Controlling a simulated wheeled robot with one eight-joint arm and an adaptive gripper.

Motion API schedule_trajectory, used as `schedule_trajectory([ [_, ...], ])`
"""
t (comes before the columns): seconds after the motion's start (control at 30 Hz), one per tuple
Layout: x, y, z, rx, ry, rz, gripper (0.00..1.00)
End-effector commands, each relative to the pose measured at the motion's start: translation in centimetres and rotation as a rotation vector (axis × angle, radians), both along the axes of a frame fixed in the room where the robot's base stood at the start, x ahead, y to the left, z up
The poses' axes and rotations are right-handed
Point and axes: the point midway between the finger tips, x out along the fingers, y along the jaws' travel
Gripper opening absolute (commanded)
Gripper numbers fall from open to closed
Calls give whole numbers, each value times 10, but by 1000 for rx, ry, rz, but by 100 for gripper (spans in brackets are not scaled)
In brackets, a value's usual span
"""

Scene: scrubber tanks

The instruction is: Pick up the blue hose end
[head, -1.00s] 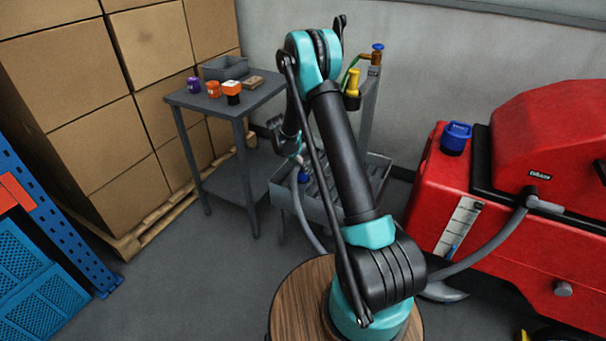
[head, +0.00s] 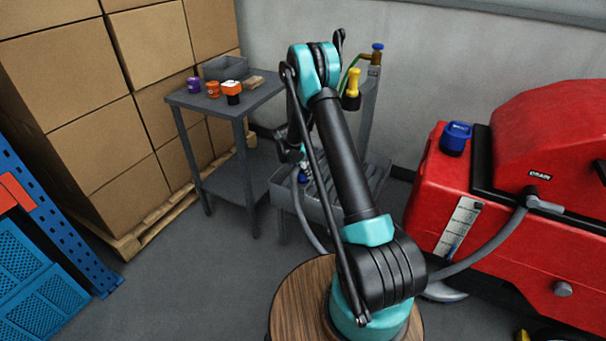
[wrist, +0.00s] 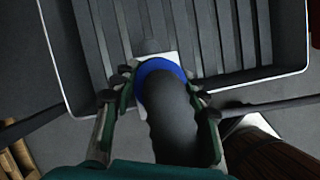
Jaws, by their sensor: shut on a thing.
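The blue hose end (wrist: 160,68) shows in the wrist view as a blue collar on a dark ribbed hose (wrist: 172,118). My gripper (wrist: 163,88) has one finger on each side of it and is shut on it. In the head view the blue end (head: 303,178) is a small patch low on my gripper (head: 304,167), over the grey ribbed tray (head: 283,202). The grey hose (head: 301,215) hangs down from there in front of the tray. My arm hides part of the tray. I cannot tell whether the hose end touches the tray.
A grey table (head: 181,97) with small coloured caps and a grey bin (head: 226,68) stands left. A red scrubber tank (head: 430,190) with a blue cap (head: 455,138) stands right. Stacked cartons (head: 70,60) and a blue rack (head: 65,230) are far left. Floor at front left is clear.

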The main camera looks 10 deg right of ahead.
Motion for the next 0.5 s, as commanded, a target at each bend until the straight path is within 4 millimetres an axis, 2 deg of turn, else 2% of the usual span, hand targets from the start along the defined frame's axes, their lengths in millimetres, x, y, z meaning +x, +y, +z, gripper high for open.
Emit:
schedule_trajectory([
  [0.03, 0, 0, 0, 0, 0, 0, 16],
  [0.13, 0, 0, 0, 0, 0, 0, 4],
  [0.5, 0, 0, 8, 0, 0, 0, 4],
])
